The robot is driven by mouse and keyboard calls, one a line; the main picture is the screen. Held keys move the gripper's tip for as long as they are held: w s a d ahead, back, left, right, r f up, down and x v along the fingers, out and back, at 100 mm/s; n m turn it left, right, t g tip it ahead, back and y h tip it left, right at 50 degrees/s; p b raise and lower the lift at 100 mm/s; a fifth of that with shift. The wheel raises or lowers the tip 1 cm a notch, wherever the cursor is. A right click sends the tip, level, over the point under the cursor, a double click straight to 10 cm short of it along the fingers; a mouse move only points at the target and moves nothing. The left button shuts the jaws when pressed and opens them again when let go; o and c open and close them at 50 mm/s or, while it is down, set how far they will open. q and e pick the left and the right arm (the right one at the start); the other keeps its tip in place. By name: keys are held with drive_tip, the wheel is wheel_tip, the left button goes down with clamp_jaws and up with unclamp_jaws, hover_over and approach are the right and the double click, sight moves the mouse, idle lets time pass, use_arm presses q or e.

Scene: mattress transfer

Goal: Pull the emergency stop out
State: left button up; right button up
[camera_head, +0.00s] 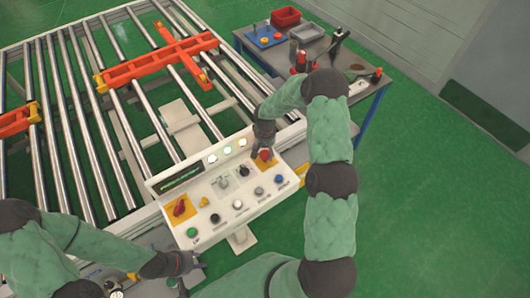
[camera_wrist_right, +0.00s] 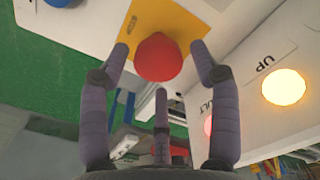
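The emergency stop (camera_head: 265,155) is a round red button on a yellow plate at the right end of the white control panel (camera_head: 215,190). In the right wrist view the red button (camera_wrist_right: 158,57) sits between the fingers of my right gripper (camera_wrist_right: 160,60). These fingers are spread around it, with a visible gap on both sides. In the head view my right gripper (camera_head: 264,138) is just above and behind the button. My left gripper (camera_head: 188,265) is near the panel's lower left edge, away from the button; its finger opening is unclear.
A roller conveyor with an orange frame (camera_head: 160,60) lies behind. A table (camera_head: 370,85) with bins and tools stands back right. Green floor is clear at right.

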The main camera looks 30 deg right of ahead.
sight(265, 153)
drive_tip(key=shift+s, duration=0.15)
drive_tip(key=shift+r, duration=0.2)
wheel_tip(265, 153, up, 12)
drive_tip(key=shift+f, duration=0.25)
idle(0.7)
